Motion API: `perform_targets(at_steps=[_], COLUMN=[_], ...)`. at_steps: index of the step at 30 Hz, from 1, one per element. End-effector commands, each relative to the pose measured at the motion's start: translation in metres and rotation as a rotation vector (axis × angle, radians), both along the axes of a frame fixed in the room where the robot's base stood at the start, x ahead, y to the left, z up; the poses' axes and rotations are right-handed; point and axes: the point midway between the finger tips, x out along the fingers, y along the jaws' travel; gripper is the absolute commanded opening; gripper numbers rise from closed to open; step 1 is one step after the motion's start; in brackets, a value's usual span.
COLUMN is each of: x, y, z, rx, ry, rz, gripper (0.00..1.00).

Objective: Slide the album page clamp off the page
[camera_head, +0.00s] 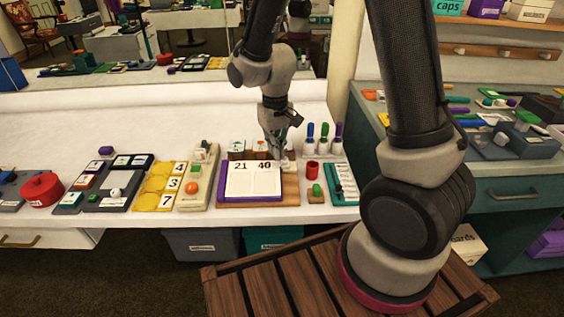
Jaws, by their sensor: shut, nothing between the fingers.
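The open album (252,188) lies on a wooden base with a purple cover edge, and its white pages show the numbers 21 and 40. My gripper (276,154) reaches down from above to the back right part of the album, by the number 40. It is shut, with nothing seen between its fingers. I cannot clearly make out the page clamp; the gripper covers the back right edge of the page. Whether the fingers touch the page or a clamp cannot be told from this view.
Left are a beige board (200,182) and yellow number cards (160,187).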

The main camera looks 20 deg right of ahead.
Motion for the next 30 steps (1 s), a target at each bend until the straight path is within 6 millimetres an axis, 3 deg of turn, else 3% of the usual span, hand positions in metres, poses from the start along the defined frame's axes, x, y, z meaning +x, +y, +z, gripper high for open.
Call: perform_targets(at_steps=[8,30], x=[0.000,-0.001], y=[0.000,-0.001], z=[-0.002,-0.035], rx=[0.000,-0.002], ry=[0.000,0.005], rz=[0.000,-0.001], gripper=[0.00,0.00])
